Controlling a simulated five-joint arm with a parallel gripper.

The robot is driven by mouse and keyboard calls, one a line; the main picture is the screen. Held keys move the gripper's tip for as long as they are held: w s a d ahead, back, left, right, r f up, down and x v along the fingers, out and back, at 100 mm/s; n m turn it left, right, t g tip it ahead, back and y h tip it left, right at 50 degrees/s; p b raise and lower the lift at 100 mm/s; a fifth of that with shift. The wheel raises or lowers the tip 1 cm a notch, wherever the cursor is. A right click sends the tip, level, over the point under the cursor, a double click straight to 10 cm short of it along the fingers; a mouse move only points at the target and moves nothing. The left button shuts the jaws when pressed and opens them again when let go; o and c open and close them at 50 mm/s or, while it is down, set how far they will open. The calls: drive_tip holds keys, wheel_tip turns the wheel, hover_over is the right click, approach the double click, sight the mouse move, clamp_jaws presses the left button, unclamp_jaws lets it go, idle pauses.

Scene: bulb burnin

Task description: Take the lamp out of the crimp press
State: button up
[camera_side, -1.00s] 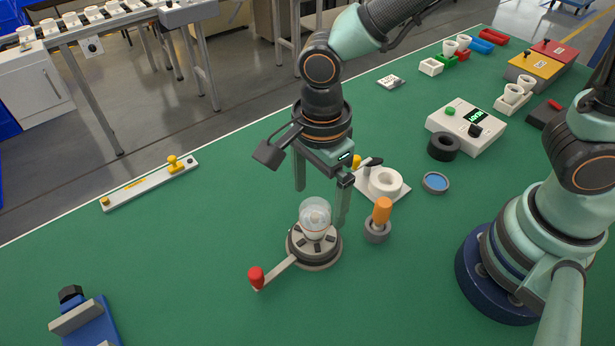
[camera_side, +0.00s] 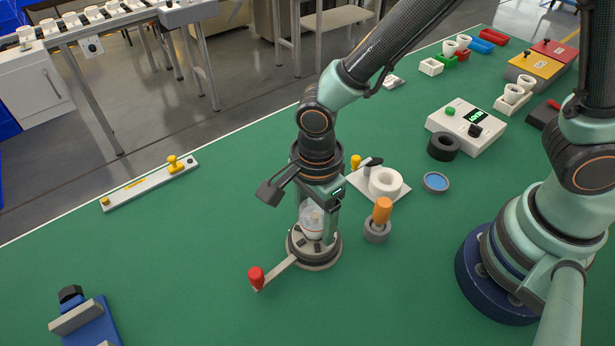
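The lamp (camera_side: 311,222) is a clear glass bulb with a pale lower part. It stands upright in the crimp press (camera_side: 315,255), a round grey base with dark jaws. A lever with a red knob (camera_side: 256,277) sticks out from the press to the lower left. My gripper (camera_side: 317,216) points straight down over the press. Its fingers are drawn in close on both sides of the lamp and appear shut on it. The top of the lamp is partly hidden by the gripper.
An orange-handled tool (camera_side: 382,211) in a grey holder stands close to the right of the press. A white ring fixture (camera_side: 386,183) is behind it. A blue fixture (camera_side: 86,321) is at the front left. The green table left of the press is mostly clear.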

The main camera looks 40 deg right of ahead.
drive_tip(key=c, duration=0.7)
drive_tip(key=shift+r, duration=0.1)
drive_tip(key=shift+c, duration=0.2)
wheel_tip(320, 180, up, 24)
drive_tip(key=shift+r, duration=0.2)
idle(0.5)
